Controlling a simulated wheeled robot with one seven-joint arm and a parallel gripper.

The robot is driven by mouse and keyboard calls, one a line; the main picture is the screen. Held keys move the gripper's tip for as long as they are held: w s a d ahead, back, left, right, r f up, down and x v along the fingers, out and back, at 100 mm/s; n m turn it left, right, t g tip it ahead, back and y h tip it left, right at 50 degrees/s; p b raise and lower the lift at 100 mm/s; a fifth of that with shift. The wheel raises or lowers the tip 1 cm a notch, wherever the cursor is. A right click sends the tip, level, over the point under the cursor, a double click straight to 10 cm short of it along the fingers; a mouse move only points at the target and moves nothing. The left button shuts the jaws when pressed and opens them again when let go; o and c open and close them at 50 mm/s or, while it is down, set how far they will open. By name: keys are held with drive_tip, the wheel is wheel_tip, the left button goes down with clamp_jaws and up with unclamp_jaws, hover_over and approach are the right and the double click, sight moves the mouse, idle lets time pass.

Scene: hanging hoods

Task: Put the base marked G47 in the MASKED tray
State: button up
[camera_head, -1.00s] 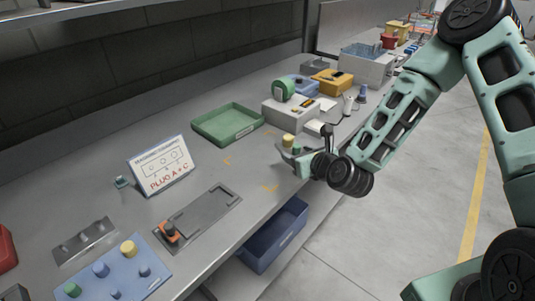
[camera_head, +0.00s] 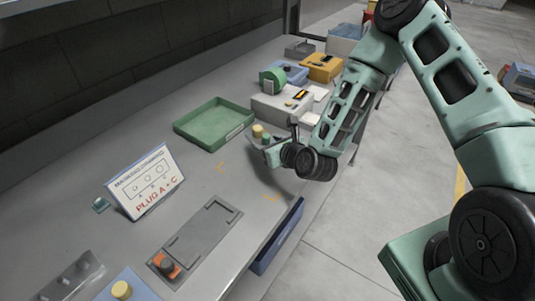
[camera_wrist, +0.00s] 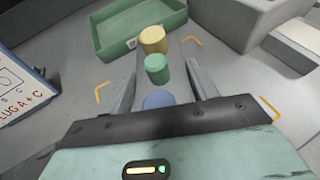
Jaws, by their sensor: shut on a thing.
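My gripper (camera_wrist: 158,92) is shut on a grey base (camera_wrist: 177,84) with a yellow plug (camera_wrist: 153,39), a green plug (camera_wrist: 157,68) and a blue plug (camera_wrist: 158,99) standing in a row on it. The G47 marking is not readable. In the head view my gripper (camera_head: 270,152) is at the bench's front edge, with the yellow plug (camera_head: 257,130) just beyond it. An empty green tray (camera_head: 213,125) sits on the bench to the left and behind; in the wrist view it is straight ahead (camera_wrist: 115,47). Its label is too small to read.
A sign (camera_head: 145,180) reading "PLUG A + C" stands front left. A grey fixture plate (camera_head: 205,232) with an orange clamp lies nearer. A pale device (camera_head: 283,104) stands beyond my gripper. A blue bin (camera_head: 277,238) is below the edge. Bench between sign and gripper is clear.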

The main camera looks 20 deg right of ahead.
drive_tip(key=shift+f+p, duration=0.35)
drive_tip(key=shift+f, duration=2)
drive_tip(key=shift+f, duration=0.1)
drive_tip(key=shift+f, duration=0.1)
drive_tip(key=o, duration=1.2)
drive_tip(key=shift+o, duration=0.8)
